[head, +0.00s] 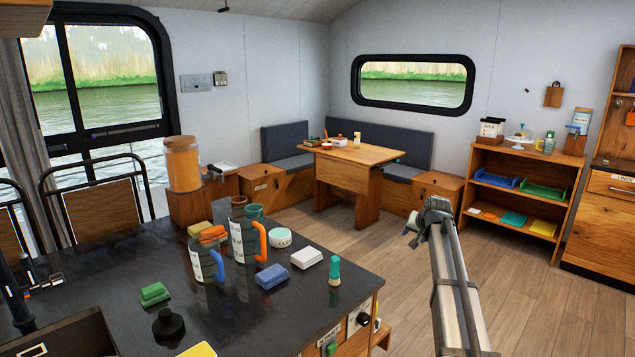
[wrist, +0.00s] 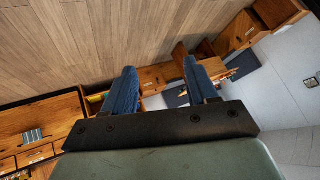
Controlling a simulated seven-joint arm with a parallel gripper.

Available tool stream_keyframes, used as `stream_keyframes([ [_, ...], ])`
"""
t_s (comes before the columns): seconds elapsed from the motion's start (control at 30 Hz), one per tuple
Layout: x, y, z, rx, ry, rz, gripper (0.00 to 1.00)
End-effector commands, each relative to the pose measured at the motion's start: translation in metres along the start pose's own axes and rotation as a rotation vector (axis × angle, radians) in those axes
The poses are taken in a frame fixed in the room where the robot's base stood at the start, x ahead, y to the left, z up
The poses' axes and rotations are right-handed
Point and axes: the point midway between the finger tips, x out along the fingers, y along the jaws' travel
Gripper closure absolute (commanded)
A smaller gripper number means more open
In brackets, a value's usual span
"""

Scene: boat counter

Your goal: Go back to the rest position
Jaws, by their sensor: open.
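My gripper (head: 432,212) is raised over the floor to the right of the dark counter (head: 120,255) in the head view. It is clear of the counter and touches nothing that I can see. In the wrist view my gripper (wrist: 163,88) shows two blue fingers held apart, with nothing between them. Beyond the fingers are the floor and distant furniture, seen tilted.
A wooden table (head: 355,154) and a shelf (head: 516,190) stand farther back. Wooden floor (head: 400,262) lies open between.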

Motion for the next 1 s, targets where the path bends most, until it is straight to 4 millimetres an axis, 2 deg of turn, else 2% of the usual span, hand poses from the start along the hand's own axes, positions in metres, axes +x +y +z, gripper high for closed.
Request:
stream_keyframes([
  [0.03, 0.004, 0.025, -0.002, 0.040, 0.014, 0.014, 0.42],
  [0.13, 0.015, 0.067, 0.006, 0.106, 0.028, 0.037, 0.42],
  [0.23, 0.032, 0.092, 0.029, 0.138, 0.014, 0.056, 0.42],
  [0.37, 0.055, 0.109, 0.069, 0.148, -0.029, 0.075, 0.42],
  [0.47, 0.074, 0.116, 0.108, 0.140, -0.079, 0.090, 0.42],
  [0.7, 0.117, 0.125, 0.226, 0.090, -0.234, 0.124, 0.42],
  [1.0, 0.143, 0.136, 0.377, 0.013, -0.437, 0.164, 0.42],
])
